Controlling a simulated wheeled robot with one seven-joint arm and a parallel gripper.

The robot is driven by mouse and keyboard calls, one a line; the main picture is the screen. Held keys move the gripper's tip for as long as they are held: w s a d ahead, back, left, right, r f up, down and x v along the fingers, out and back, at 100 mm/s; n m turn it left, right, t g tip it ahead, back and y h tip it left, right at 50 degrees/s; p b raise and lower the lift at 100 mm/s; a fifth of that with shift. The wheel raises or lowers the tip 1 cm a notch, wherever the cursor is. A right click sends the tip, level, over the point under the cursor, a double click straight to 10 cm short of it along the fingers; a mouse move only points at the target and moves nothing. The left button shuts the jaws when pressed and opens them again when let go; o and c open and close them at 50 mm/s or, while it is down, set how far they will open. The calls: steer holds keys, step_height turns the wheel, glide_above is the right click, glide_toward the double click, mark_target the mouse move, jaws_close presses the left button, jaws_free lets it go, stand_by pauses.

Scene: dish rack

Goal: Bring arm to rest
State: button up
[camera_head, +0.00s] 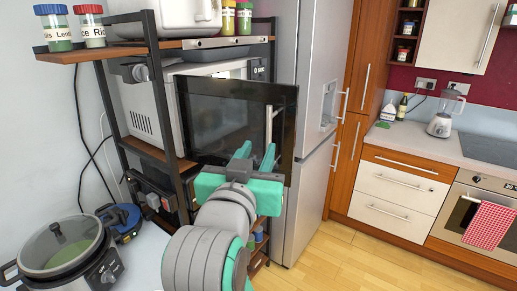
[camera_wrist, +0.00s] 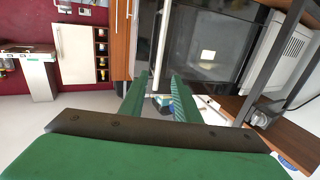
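My gripper (camera_head: 256,155) is open, with two green fingers apart and nothing held between them. It is in front of the microwave's dark door (camera_head: 222,125), low near its right part. The door stands swung out from the microwave body (camera_head: 150,112). The door's pale upright handle (camera_head: 269,126) is close to my right fingertip in the head view. In the wrist view, my gripper (camera_wrist: 158,82) points towards the handle (camera_wrist: 160,45), which shows in line with the gap between the fingers. I cannot tell whether they touch.
A dark metal rack with wooden shelves (camera_head: 150,150) holds the microwave and jars. A pot cooker (camera_head: 62,250) stands at lower left. A steel fridge (camera_head: 310,150) is just right of the door. Open wooden floor (camera_head: 345,260) lies at right, before the drawers (camera_head: 395,195).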

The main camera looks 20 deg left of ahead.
steer(key=shift+f, duration=0.1)
stand_by(0.3)
steer(key=w+d+f, duration=0.2)
steer(key=f, duration=0.7)
steer(key=w+d+f, duration=0.2)
steer(key=f, duration=0.7)
steer(key=s+d+f+g+h, duration=0.1)
steer(key=s+d+f, duration=0.15)
steer(key=f, duration=0.55)
steer(key=s+d+f, duration=0.2)
steer(key=d+f, duration=0.1)
steer(key=f, duration=0.6)
steer(key=s+d+f+m+h, duration=0.1)
steer(key=s+d+f, duration=0.3)
steer(key=s+f, duration=0.25)
steer(key=s+d+f, duration=0.3)
steer(key=s+f, duration=0.3)
steer(key=s, duration=0.2)
steer(key=s+d+f+h, duration=0.1)
steer(key=s+d, duration=0.1)
steer(key=s, duration=0.6)
steer(key=s+d+f+m+g+h, duration=0.1)
steer(key=s+d, duration=0.2)
steer(key=s, duration=0.6)
steer(key=shift+m, duration=0.3)
